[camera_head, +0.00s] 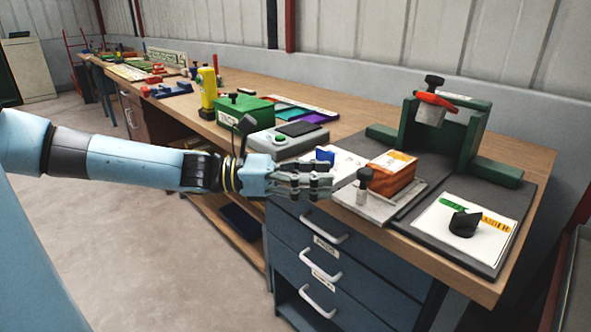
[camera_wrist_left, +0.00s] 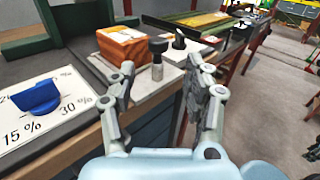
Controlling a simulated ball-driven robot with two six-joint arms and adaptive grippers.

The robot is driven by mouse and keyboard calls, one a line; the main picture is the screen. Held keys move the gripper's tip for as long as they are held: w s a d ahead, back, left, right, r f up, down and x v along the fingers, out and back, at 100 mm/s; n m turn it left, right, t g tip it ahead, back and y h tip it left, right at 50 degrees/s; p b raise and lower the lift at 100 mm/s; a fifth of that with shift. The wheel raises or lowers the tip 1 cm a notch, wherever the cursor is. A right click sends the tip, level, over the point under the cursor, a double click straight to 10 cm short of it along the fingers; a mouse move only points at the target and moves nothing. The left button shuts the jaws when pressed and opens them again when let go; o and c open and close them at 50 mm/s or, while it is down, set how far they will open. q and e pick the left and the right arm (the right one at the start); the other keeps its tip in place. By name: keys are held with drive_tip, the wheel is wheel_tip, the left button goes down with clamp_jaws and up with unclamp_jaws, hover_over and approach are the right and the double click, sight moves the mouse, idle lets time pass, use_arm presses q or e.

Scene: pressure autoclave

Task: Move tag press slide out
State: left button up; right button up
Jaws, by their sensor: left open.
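The tag press appears to be the small unit at the bench's front edge, with a light grey plate (camera_head: 350,203) and an orange block (camera_head: 392,175) on it. A short metal post with a black knob (camera_head: 362,186) stands upright at the plate's front. My left gripper (camera_head: 328,182) is open and empty, just left of the post and apart from it. In the left wrist view the post (camera_wrist_left: 157,60) shows ahead, between and beyond the spread fingers of my left gripper (camera_wrist_left: 160,78). The orange block (camera_wrist_left: 123,46) is behind it. My right gripper is not in view.
A blue knob (camera_wrist_left: 36,98) sits on a percent-marked card. A black dial (camera_head: 464,223) sits on a card at right. A green frame with a red lever (camera_head: 436,100) stands behind. A grey box with a green button (camera_head: 283,140) is at left. Drawers (camera_head: 330,262) lie below.

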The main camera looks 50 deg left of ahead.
use_arm(q)
drive_tip(key=shift+v, duration=2.15)
